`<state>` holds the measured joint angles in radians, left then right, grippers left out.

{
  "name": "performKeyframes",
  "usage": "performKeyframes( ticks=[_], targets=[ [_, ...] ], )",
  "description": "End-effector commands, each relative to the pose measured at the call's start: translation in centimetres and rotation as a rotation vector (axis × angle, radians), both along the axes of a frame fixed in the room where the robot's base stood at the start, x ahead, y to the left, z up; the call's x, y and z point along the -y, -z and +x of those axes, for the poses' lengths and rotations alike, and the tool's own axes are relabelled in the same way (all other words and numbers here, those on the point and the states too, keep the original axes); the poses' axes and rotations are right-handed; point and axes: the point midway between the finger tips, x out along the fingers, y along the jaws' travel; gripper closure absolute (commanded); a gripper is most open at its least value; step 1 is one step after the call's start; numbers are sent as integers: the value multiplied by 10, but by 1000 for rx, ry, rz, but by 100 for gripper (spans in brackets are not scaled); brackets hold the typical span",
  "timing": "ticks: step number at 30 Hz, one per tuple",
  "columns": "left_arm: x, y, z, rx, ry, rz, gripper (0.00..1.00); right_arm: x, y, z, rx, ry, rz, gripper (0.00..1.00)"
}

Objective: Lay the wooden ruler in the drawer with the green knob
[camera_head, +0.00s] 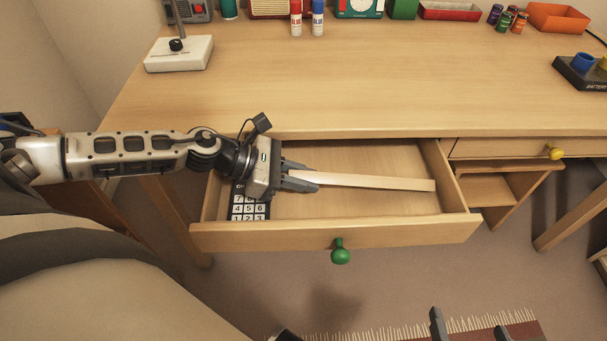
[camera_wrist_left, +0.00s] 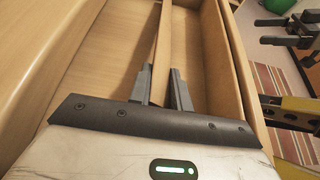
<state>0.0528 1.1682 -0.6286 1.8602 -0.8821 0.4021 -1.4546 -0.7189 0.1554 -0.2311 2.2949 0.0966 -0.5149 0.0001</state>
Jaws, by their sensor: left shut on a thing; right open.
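The drawer with the green knob (camera_head: 340,252) is pulled out from the desk, and its front panel (camera_head: 420,232) faces me. My left gripper (camera_head: 303,180) is over the left part of the open drawer, shut on one end of the wooden ruler (camera_head: 380,182). The ruler points right across the drawer, within its outline. I cannot tell whether it touches the drawer floor. In the left wrist view the ruler (camera_wrist_left: 163,50) runs away from the fingers (camera_wrist_left: 163,90) between the drawer walls. My right gripper (camera_head: 470,330) is at the bottom edge, open and empty, only its fingertips showing.
A calculator (camera_head: 248,207) lies in the drawer's left end, partly under my left gripper. A closed drawer with a yellow knob (camera_head: 556,153) is to the right. The desk top (camera_head: 350,85) is clear in the middle, with glue sticks (camera_head: 296,18), trays and other items along the back.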

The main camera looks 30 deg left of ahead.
Motion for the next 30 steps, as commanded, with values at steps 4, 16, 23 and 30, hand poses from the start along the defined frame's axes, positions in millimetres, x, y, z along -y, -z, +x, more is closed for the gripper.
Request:
performKeyframes(
  ticks=[4,16,23,30],
  targets=[
    [0,0,0,1,0,-1,100,-2,1,3,3,-5,0,10],
    [0,0,0,1,0,-1,55,-2,0,4,5,-4,2,10],
    [0,0,0,-1,0,-1,28,-2,-1,4,7,2,5,10],
    [0,0,0,-1,0,-1,28,0,-1,5,7,5,5,10]
  ],
)
